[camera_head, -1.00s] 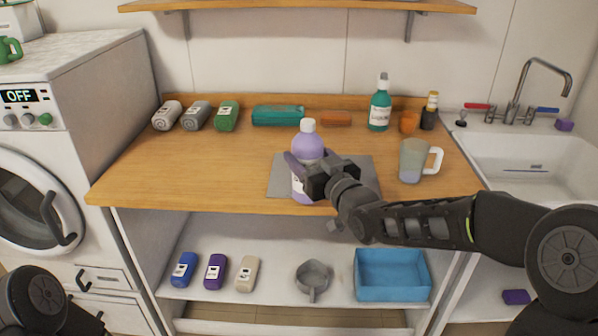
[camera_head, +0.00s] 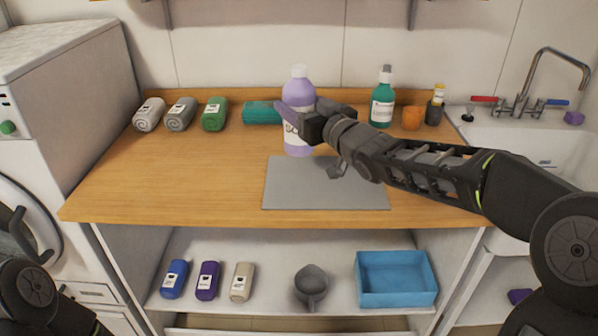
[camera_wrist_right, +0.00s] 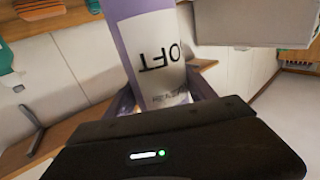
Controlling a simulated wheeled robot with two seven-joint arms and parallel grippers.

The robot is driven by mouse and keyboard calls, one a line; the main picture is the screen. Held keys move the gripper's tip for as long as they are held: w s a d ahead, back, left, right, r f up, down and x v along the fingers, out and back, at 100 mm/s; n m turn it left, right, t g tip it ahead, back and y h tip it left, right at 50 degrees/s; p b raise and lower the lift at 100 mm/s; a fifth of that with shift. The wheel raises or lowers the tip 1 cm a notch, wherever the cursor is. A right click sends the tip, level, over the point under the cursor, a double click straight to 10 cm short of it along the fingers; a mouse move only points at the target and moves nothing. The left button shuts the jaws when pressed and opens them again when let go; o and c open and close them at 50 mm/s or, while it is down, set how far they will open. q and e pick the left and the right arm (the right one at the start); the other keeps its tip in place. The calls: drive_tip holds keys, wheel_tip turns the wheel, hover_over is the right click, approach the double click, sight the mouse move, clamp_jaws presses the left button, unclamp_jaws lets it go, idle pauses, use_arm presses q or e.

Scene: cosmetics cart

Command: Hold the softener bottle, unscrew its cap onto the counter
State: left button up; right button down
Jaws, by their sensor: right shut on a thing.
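The softener bottle (camera_head: 299,96) is lavender with a white cap (camera_head: 299,71) and a pale label, and stands upright in the head view. My right gripper (camera_head: 297,116) is shut around its body from the right side. The bottle appears raised above the counter, its base showing near the back edge of the grey mat (camera_head: 325,190). In the right wrist view the bottle (camera_wrist_right: 150,55) fills the space between the fingers, with part of its label readable; its cap is out of that view. My left gripper is outside the head view.
The wooden counter (camera_head: 180,185) is clear on the left. Rolled towels (camera_head: 214,114) and a teal item (camera_head: 262,112) lie along the back. A teal bottle (camera_head: 382,105) and an orange cup (camera_head: 413,118) stand behind my right arm. The sink (camera_head: 515,160) is at right.

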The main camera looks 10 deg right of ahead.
sight(300, 144)
wheel_tip(300, 144, down, 6)
drive_tip(key=shift+r, duration=0.15)
drive_tip(key=shift+f, duration=1.85)
drive_tip(key=shift+f+b, duration=0.15)
drive_tip(key=shift+b, duration=0.15)
drive_tip(key=shift+c, duration=1.5)
unclamp_jaws()
drive_tip(key=shift+f, duration=0.1)
